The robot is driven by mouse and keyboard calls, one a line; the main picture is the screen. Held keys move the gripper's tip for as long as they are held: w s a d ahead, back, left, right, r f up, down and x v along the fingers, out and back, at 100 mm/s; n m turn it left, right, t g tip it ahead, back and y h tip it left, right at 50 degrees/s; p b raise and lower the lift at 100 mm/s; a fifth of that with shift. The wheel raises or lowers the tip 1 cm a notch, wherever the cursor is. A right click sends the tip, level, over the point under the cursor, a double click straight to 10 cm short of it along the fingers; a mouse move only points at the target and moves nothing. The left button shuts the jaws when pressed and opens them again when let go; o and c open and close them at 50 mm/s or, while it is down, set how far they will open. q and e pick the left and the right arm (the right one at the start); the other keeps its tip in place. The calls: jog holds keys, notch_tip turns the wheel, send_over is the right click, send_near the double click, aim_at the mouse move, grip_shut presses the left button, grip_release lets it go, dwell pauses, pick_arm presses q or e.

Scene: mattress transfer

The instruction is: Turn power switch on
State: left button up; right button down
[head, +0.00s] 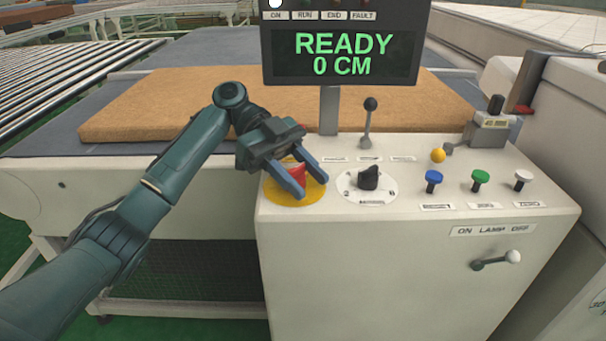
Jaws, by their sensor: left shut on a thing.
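The red power switch (298,175) sits on a round yellow plate (313,195) at the left end of the white control panel's top. My left gripper (304,190) reaches down over it from the left, with its two blue-grey fingers on either side of the red knob, shut on it. The fingers hide part of the knob, so its exact turn angle is hard to tell. The display (341,54) above the panel reads "READY" and "0 CM" in green. The lamp above the "ON" label (275,4) is bright white. My right gripper is not in view.
A black rotary knob (369,177) stands just right of the switch. Blue, green and white buttons (480,180) and a black-topped lever (368,120) are farther right and back. A brown mattress (150,105) lies behind the panel.

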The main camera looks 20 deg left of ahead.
pick_arm(q)
jog(key=shift+f, duration=0.1)
dwell(0.3)
jog(key=o, duration=1)
